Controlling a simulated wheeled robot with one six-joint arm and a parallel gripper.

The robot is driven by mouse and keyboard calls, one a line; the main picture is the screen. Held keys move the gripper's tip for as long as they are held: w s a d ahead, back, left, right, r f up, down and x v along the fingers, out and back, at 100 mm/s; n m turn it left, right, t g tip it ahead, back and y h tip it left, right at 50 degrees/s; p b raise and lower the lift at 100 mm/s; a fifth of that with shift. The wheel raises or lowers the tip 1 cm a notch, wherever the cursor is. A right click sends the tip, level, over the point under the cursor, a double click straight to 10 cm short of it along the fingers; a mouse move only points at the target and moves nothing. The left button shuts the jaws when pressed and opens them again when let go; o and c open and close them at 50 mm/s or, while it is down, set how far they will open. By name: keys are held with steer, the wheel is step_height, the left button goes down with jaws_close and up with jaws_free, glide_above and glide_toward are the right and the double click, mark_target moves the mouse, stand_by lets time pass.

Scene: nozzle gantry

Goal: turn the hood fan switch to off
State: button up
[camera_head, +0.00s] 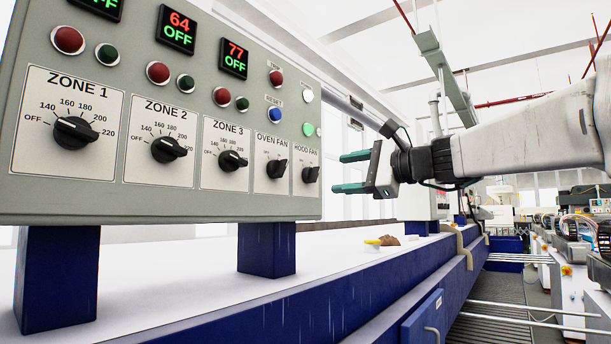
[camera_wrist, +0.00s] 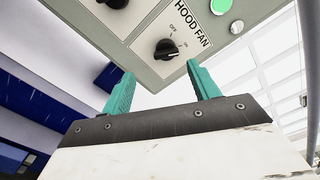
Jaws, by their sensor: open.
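The hood fan switch (camera_head: 311,174) is a black knob at the right end of the grey control panel, under the label HOOD FAN. In the wrist view the knob (camera_wrist: 167,49) shows beyond the fingertips, roughly between them. Small marks lie beside it. In the head view its handle appears to tilt to the upper right, away from the OFF mark at upper left; the exact setting is hard to read. My gripper (camera_head: 342,173) is open and empty, with teal fingers one above the other, to the right of the knob and apart from it.
The oven fan knob (camera_head: 277,169) is close left of the switch, then the zone dials (camera_head: 232,160). A green light (camera_head: 308,129) and blue reset button (camera_head: 276,115) are above. Below is a white ledge (camera_head: 190,275) with small yellow and brown items.

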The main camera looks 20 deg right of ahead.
mark_target(317, 173)
steer(key=x, duration=0.5)
steer(key=r+x, duration=0.1)
steer(key=x, duration=0.1)
steer(key=shift+w+f, duration=0.1)
steer(key=shift+w, duration=0.3)
steer(key=c, duration=1)
